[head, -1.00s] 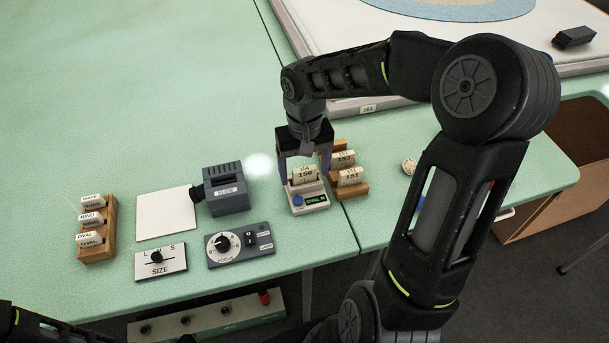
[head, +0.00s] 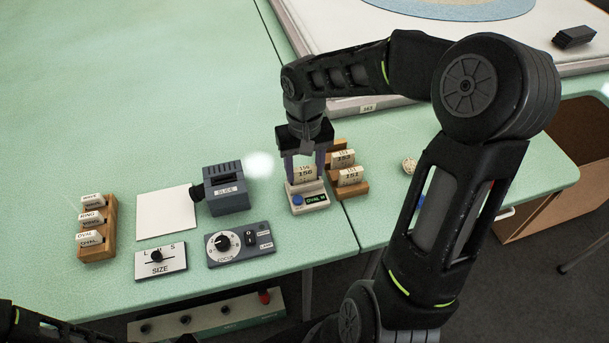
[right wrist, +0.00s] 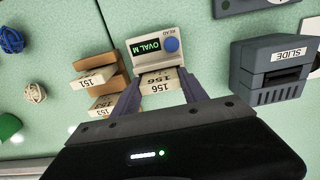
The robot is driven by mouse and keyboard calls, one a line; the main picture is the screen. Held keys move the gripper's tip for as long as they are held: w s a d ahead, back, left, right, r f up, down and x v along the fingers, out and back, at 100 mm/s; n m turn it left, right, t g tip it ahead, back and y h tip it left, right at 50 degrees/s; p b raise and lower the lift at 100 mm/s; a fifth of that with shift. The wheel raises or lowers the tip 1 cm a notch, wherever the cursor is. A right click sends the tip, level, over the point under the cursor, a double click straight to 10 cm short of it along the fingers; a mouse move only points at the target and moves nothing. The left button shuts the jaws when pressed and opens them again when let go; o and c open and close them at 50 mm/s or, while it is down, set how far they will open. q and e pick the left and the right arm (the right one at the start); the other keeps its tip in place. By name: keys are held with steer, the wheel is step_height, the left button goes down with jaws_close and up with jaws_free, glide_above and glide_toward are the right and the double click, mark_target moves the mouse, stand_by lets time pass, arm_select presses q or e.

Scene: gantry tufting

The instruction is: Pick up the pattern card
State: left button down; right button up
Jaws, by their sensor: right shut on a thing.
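The pattern card (head: 305,174), marked 156, stands in the slot of a small grey reader (head: 308,200) with a blue button and a lit display reading OVAL M. My right gripper (head: 305,170) is shut on the card from above. In the right wrist view the card (right wrist: 160,83) sits between the two fingers, with its lower edge at the reader (right wrist: 152,47). I cannot tell whether the card is still seated in the slot. My left gripper is not in view; only part of my left arm shows at the lower left.
A wooden rack (head: 352,187) with cards 151 and 153 stands close to the right of the reader. A SLIDE box (head: 226,190), a FOCUS panel (head: 240,245), a SIZE panel (head: 160,262), white paper (head: 165,214) and another card rack (head: 97,250) lie to the left.

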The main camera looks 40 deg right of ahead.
mark_target(305, 167)
steer(key=c, duration=0.6)
step_height(305, 167, up, 10)
stand_by(0.4)
stand_by(0.5)
